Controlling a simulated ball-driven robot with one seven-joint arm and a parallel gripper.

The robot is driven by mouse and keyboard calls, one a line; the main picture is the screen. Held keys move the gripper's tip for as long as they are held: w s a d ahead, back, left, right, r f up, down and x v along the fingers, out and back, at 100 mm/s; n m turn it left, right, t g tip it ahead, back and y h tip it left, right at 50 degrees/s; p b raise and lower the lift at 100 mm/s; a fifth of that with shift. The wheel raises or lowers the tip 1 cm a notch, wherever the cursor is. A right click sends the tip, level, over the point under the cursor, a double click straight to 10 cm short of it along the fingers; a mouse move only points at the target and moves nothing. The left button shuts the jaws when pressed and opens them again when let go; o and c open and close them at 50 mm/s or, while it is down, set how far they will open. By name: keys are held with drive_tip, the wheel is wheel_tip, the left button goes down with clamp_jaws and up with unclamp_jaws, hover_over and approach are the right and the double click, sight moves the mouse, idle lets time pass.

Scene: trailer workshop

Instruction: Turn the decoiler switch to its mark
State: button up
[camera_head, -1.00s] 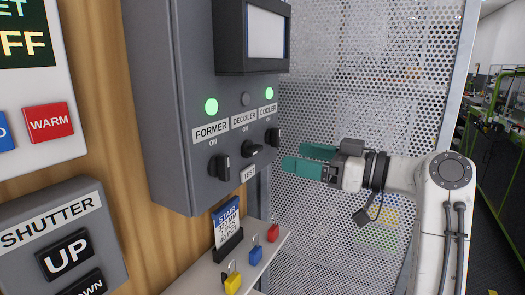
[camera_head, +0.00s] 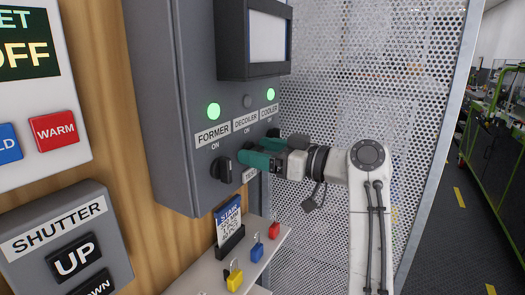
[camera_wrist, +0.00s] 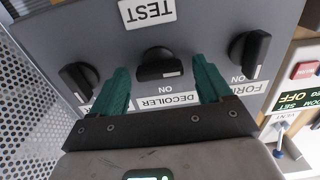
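The black decoiler switch (camera_wrist: 158,62) is in the middle of the wrist view, which shows the panel upside down. Its handle lies crosswise, with a white line near its lower right end. My gripper (camera_wrist: 160,72) is open, with one green finger on each side of the switch. Gaps show between the fingers and the handle. In the head view my gripper (camera_head: 248,160) is at the panel below the DECOILER label (camera_head: 245,122) and hides the switch. The lamp above that label (camera_head: 247,101) is dark.
The former switch (camera_head: 223,168) and cooler switch (camera_wrist: 80,78) flank the decoiler switch closely. The former lamp (camera_head: 213,110) and cooler lamp (camera_head: 270,94) are green. A shelf (camera_head: 205,278) with padlocks and a card lies below. A perforated screen (camera_head: 375,60) stands behind my arm.

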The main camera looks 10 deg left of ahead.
drive_tip(key=c, duration=1)
drive_tip(key=shift+m, duration=0.3)
drive_tip(key=m+p, duration=0.2)
drive_tip(key=m, duration=0.1)
drive_tip(key=shift+w+m, duration=0.1)
drive_tip(key=shift+m, duration=0.3)
drive_tip(key=m+p, duration=0.2)
drive_tip(key=m, duration=0.2)
drive_tip(key=shift+w+d+m+p, duration=0.1)
drive_tip(key=shift+m+p, duration=0.2)
drive_tip(key=shift+p, duration=0.1)
drive_tip(key=m+p, duration=0.4)
drive_tip(key=m, duration=0.2)
drive_tip(key=shift+p, duration=0.4)
drive_tip(key=shift+f+m+p, duration=0.25)
drive_tip(key=shift+m+p, duration=0.85)
drive_tip(key=shift+m, duration=0.4)
